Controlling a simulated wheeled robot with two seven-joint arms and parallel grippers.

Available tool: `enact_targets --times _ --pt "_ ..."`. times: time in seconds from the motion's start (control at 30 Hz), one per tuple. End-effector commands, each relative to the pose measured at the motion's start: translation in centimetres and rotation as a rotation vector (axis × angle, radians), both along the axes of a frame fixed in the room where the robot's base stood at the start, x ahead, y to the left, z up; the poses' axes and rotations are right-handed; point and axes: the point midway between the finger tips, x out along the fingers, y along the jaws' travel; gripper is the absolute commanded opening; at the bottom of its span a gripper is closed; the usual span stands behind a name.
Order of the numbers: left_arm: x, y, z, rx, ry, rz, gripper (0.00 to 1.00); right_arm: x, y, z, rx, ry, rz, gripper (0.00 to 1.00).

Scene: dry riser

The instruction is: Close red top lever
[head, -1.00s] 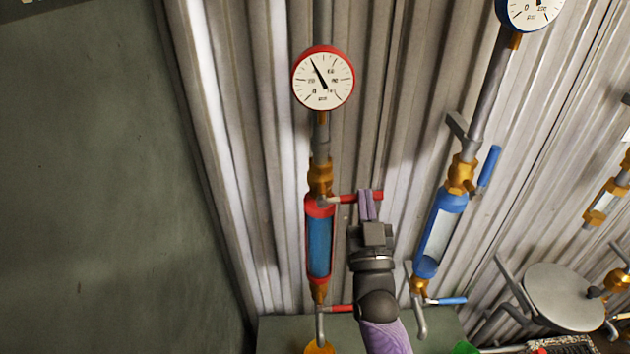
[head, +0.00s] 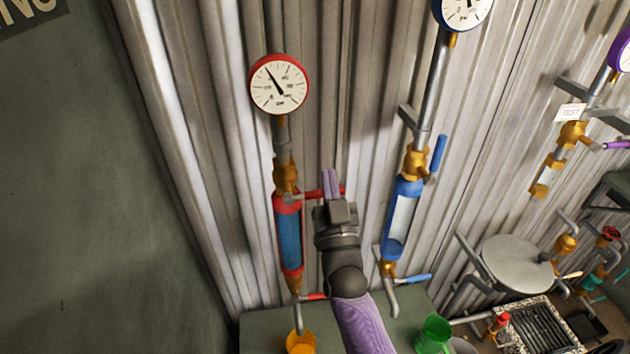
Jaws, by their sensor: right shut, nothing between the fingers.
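The red top lever (head: 307,195) sticks out sideways to the right from the brass valve (head: 286,178) above the red-capped sight tube (head: 289,235). It lies roughly crosswise to the pipe. My right gripper (head: 330,179) is shut and empty. Its purple fingers overlap the lever near its outer end and reach a little above it. I cannot tell whether they touch it. The part of the lever behind the fingers is hidden. My left gripper is not in view.
A red-rimmed gauge (head: 279,84) sits above. A lower red lever (head: 314,296) points right. The blue riser (head: 403,215) stands to the right, with its upper blue lever (head: 438,153) along the pipe. An orange cup (head: 300,343) and a green cup (head: 433,335) stand below.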

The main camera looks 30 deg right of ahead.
Motion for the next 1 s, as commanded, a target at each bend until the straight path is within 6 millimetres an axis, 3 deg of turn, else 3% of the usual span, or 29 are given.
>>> enact_targets --times 0.1,0.2,0.43,0.6,0.67,0.83,1.0 --pt "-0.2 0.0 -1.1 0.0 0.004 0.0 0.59 -3.4 0.9 -2.8 0.001 0.009 0.001 0.0" --pt "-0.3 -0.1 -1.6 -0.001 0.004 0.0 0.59 -5.7 1.4 -4.2 0.001 0.008 0.001 0.0" --pt "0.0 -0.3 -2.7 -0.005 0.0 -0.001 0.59 -8.2 1.9 -5.5 -0.009 -0.002 -0.006 0.0" --pt "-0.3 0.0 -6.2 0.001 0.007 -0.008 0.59 -8.4 1.7 -5.4 -0.067 -0.006 -0.019 0.0" --pt "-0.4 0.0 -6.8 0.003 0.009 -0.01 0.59 -8.4 2.0 -5.3 -0.076 0.009 -0.006 0.0" --pt "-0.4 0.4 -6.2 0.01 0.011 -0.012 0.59 -7.2 2.0 -3.9 -0.083 0.024 0.002 0.0" --pt "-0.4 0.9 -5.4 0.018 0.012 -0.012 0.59 -4.2 1.2 -1.9 -0.083 0.023 0.0 0.0"
